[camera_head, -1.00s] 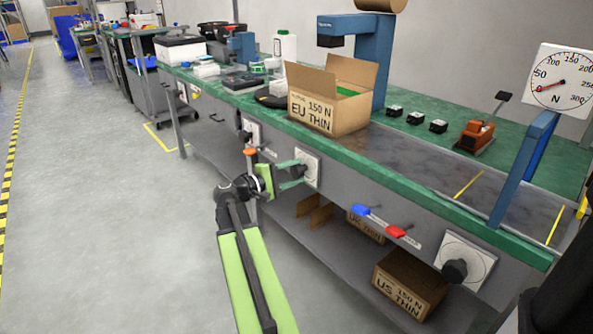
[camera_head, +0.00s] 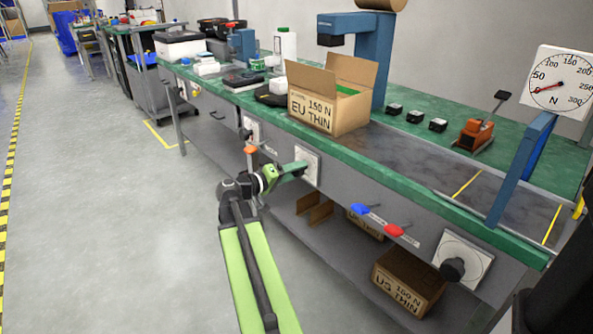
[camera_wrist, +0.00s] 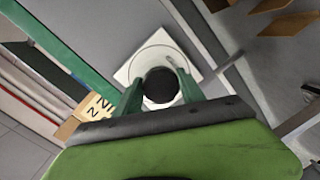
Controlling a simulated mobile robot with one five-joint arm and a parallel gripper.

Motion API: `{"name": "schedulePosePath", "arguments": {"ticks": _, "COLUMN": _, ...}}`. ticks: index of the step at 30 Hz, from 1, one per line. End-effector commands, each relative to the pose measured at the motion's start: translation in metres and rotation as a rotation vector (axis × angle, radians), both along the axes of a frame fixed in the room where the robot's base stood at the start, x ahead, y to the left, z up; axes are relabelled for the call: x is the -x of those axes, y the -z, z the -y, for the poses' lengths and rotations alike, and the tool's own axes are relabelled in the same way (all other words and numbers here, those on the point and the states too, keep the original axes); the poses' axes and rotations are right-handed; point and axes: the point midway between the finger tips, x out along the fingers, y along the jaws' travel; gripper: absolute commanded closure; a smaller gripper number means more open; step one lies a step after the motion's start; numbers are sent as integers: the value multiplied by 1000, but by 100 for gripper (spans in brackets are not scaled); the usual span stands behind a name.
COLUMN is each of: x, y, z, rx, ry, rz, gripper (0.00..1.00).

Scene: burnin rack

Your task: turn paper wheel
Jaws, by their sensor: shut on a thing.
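A round black knob (camera_wrist: 161,86) sits on a square white plate (camera_wrist: 143,66) with a circle on it. The plate (camera_head: 309,158) is on the grey front panel of the bench. My gripper (camera_head: 297,170) reaches the knob from the left, its green fingers level with the plate. In the wrist view, the fingers of my gripper (camera_wrist: 160,92) stand on either side of the knob and are shut on it. In the head view the fingers mostly hide the knob. I cannot tell whether the plate carries a label.
A larger black knob (camera_head: 453,269) on a white plate is at the lower right. An open EU THIN box (camera_head: 315,110) stands on the bench above. The floor at left is clear.

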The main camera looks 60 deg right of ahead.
Motion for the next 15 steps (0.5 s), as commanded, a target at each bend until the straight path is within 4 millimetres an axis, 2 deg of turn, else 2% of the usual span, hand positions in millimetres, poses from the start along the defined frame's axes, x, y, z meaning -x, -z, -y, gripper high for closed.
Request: {"name": "schedulePosePath", "arguments": {"ticks": 15, "x": 1, "y": 2, "z": 0, "rx": 25, "ry": 2, "rz": 95, "gripper": 94}}
